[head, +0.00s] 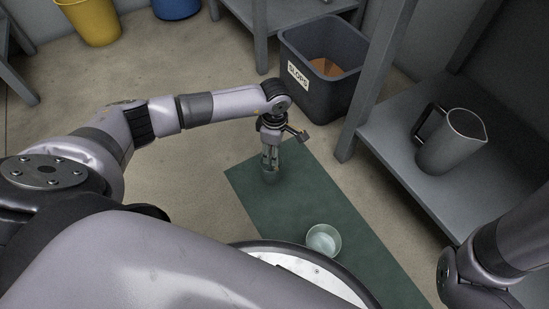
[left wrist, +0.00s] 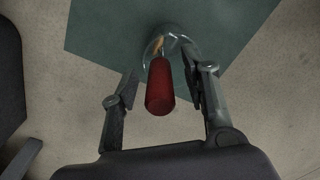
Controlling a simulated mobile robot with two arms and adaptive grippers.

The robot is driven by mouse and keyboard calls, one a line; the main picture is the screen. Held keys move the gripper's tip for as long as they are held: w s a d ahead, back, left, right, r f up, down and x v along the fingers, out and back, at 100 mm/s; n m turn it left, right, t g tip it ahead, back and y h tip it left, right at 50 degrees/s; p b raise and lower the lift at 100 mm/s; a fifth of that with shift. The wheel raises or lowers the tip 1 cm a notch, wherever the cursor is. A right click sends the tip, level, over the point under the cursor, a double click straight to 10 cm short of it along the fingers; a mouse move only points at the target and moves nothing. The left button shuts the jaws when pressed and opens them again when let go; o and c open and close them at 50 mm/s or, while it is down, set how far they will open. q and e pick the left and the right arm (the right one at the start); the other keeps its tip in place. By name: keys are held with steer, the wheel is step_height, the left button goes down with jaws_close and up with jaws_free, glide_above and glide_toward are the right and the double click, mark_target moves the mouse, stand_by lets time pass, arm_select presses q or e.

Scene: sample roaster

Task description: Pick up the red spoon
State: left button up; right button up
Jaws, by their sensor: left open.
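The red spoon (left wrist: 160,88) shows in the left wrist view, its thick red handle pointing toward the camera. Its far end reaches into a clear glass vessel (left wrist: 172,37) on the green mat (left wrist: 100,35). My left gripper (head: 270,160) is open and points down over the mat in the head view. In the left wrist view its two fingers stand on either side of the red handle, with gaps showing. In the head view the gripper hides the spoon. My right gripper is out of view; only part of my right arm shows at the lower right.
A clear bowl (head: 323,241) stands on the mat nearer my base. A dark bin labelled SLOPS (head: 310,95) stands beyond the mat. A metal pitcher (head: 452,145) sits on the grey shelf (head: 385,125) at right. A yellow bucket (head: 92,20) is at the back left.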

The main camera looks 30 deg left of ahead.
arm_select(q)
jaws_close()
stand_by(0.4)
